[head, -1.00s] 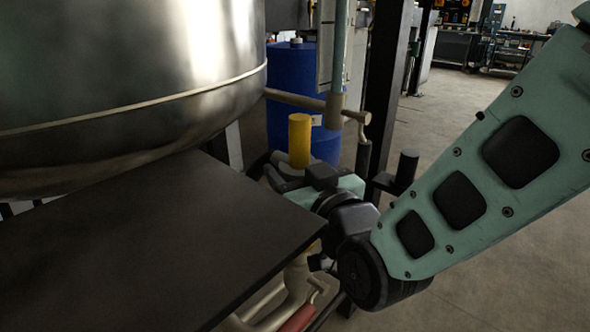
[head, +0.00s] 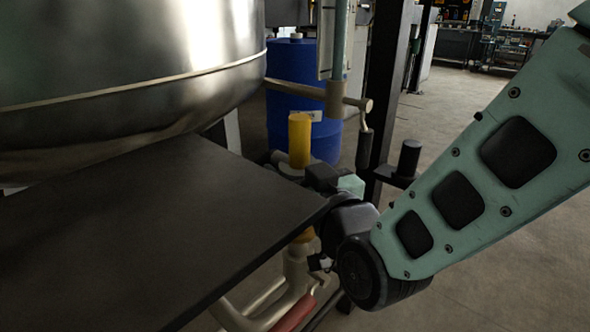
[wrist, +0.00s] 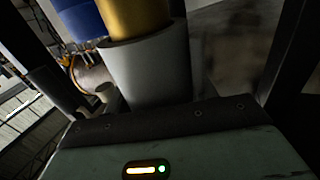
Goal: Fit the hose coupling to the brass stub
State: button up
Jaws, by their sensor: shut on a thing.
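The hose coupling shows in the head view as a yellow cylinder (head: 300,140) standing upright above a pale collar, which the wrist view shows as a grey sleeve (wrist: 148,72). My gripper (head: 290,171) is shut on it, just past the corner of a dark plate. The brass stub (head: 304,237) shows in part below my gripper, on top of a pale bent pipe. In the wrist view, which appears upside down, brass (wrist: 136,17) meets the sleeve's rim. I cannot tell whether the sleeve is around the stub or only lined up with it.
The dark plate (head: 150,235) fills the lower left under a large steel vessel (head: 120,75). A pale pipe (head: 297,281) runs below, with a red-handled part (head: 294,313). A horizontal pipe with a lever (head: 363,146), a dark post and a blue barrel (head: 325,143) stand behind.

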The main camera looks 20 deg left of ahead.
jog(key=shift+f+b, duration=1.45)
jog(key=shift+f, duration=0.2)
jog(key=o, duration=1.3)
jog(key=shift+o, duration=0.2)
jog(key=shift+f, duration=0.1)
jog(key=shift+s+d, duration=0.1)
jog(key=b+v, duration=0.7)
jog(key=v, duration=0.4)
jog(key=shift+s+d+f, duration=0.15)
jog(key=shift+d+f, duration=0.05)
jog(key=shift+d, duration=0.1)
jog(key=b, duration=0.2)
jog(key=shift+s+d+b, duration=0.15)
jog(key=shift+d+b, duration=0.05)
jog(key=shift+b, duration=0.1)
